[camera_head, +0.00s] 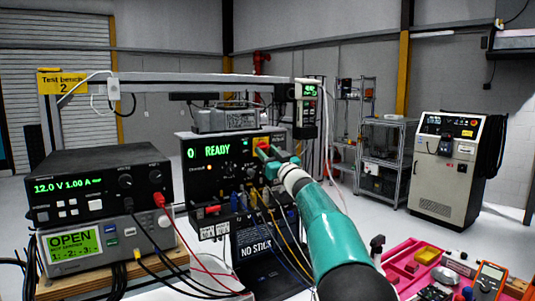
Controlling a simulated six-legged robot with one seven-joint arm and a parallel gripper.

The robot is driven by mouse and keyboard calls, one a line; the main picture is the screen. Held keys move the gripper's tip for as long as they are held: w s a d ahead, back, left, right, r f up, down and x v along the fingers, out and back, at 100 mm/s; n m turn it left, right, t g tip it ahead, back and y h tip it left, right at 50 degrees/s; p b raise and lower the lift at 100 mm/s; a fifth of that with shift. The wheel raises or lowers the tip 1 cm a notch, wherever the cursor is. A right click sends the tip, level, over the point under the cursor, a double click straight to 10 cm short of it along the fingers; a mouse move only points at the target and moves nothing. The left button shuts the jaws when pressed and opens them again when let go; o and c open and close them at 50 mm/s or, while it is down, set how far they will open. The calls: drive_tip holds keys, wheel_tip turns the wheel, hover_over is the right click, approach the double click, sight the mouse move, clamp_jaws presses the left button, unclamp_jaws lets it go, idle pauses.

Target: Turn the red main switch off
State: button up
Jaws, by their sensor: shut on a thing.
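The dark encoder unit (200,160) stands on the bench, with a green READY display on its front. At the right of this front is the red main switch (262,147) on a yellow plate (276,143). My gripper (265,154) is at the switch, shut on it, with my teal arm reaching in from the lower right. The gripper covers much of the switch, so its exact angle cannot be told. Several coloured leads plug in below my gripper.
Power supply (95,180) and a box showing OPEN (90,248) are stacked at left. A pink tool tray (405,265) and a multimeter (489,278) lie at lower right. A handheld meter (307,108) hangs above right of the unit. Leads cross the front.

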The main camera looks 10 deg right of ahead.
drive_tip(key=n+y, duration=0.1)
drive_tip(key=n, duration=0.1)
drive_tip(key=n+g, duration=0.1)
drive_tip(key=n+y, duration=0.1)
drive_tip(key=n, duration=0.1)
drive_tip(key=shift+d+r+n+g+y, duration=0.25)
drive_tip(key=shift+r+n+g+y, duration=0.05)
drive_tip(key=n+g+y, duration=0.1)
drive_tip(key=n+g, duration=0.1)
drive_tip(key=n, duration=0.3)
drive_tip(key=shift+r, duration=0.1)
drive_tip(key=n+g, duration=0.1)
drive_tip(key=n, duration=0.1)
drive_tip(key=n+g+y, duration=0.1)
drive_tip(key=n, duration=0.1)
drive_tip(key=shift+d+r+n, duration=0.1)
drive_tip(key=shift+n, duration=0.2)
drive_tip(key=shift+n+g, duration=0.4)
drive_tip(key=shift+n, duration=1.3)
drive_tip(key=o, duration=1)
drive_tip(key=shift+s+a+r, duration=0.1)
drive_tip(key=shift+s+a, duration=0.05)
drive_tip(key=shift+a, duration=0.1)
drive_tip(key=shift+w+d+g, duration=0.25)
drive_tip(key=shift+g, duration=0.05)
drive_tip(key=shift+s+h, duration=0.15)
drive_tip(key=shift+h, duration=0.15)
